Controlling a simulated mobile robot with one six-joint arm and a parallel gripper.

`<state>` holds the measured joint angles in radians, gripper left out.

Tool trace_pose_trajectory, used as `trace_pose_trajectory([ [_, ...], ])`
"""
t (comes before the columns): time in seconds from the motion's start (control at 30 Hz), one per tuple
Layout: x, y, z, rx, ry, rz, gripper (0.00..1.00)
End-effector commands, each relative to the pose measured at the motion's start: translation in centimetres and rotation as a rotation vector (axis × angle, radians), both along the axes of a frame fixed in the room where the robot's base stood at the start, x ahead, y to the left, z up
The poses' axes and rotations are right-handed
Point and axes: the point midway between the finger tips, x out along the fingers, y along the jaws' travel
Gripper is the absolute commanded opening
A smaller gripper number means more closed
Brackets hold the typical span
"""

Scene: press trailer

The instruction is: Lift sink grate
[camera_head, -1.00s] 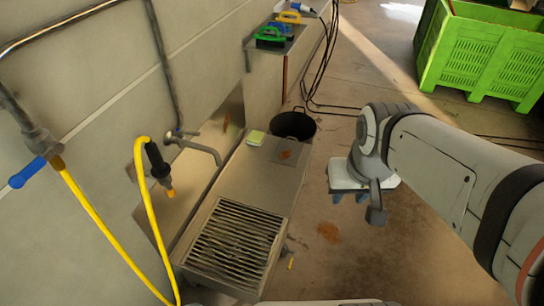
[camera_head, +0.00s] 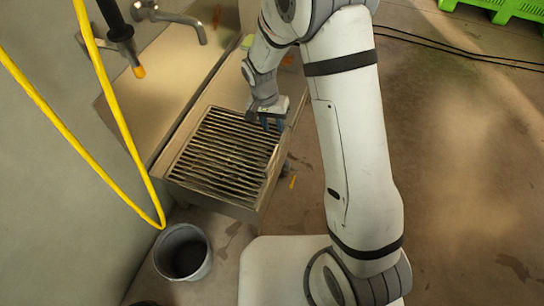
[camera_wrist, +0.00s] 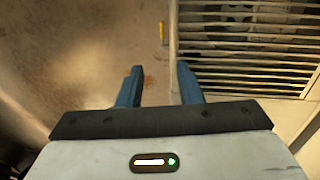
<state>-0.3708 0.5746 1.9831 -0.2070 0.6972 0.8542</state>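The sink grate (camera_head: 222,152) is a rack of parallel dark metal bars lying in the near end of the metal sink. It also fills the upper right of the wrist view (camera_wrist: 245,50). My gripper (camera_head: 271,123) is over the right edge of the grate, near its far right corner. In the wrist view my gripper (camera_wrist: 160,78) has two blue fingers spread apart with nothing between them. The right finger overlaps the grate's edge, and the left finger is over the floor. I cannot tell whether a finger touches the grate.
A grey bucket (camera_head: 183,252) stands on the floor before the sink. A yellow hose (camera_head: 118,118) hangs along the wall at left, and a tap (camera_head: 172,18) sticks out over the sink. The floor (camera_head: 470,160) at right is mostly clear.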

Motion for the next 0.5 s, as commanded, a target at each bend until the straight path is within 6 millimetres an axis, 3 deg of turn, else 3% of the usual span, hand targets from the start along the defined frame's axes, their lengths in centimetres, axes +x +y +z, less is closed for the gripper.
trace_pose_trajectory([
  [0.03,0.2,0.7,-3.2,-0.009,0.008,-0.006,0.33],
  [0.1,0.4,1.3,-5.1,-0.018,0.01,-0.016,0.33],
  [0.5,0.2,1.1,-10.8,-0.027,0.017,-0.032,0.33],
])
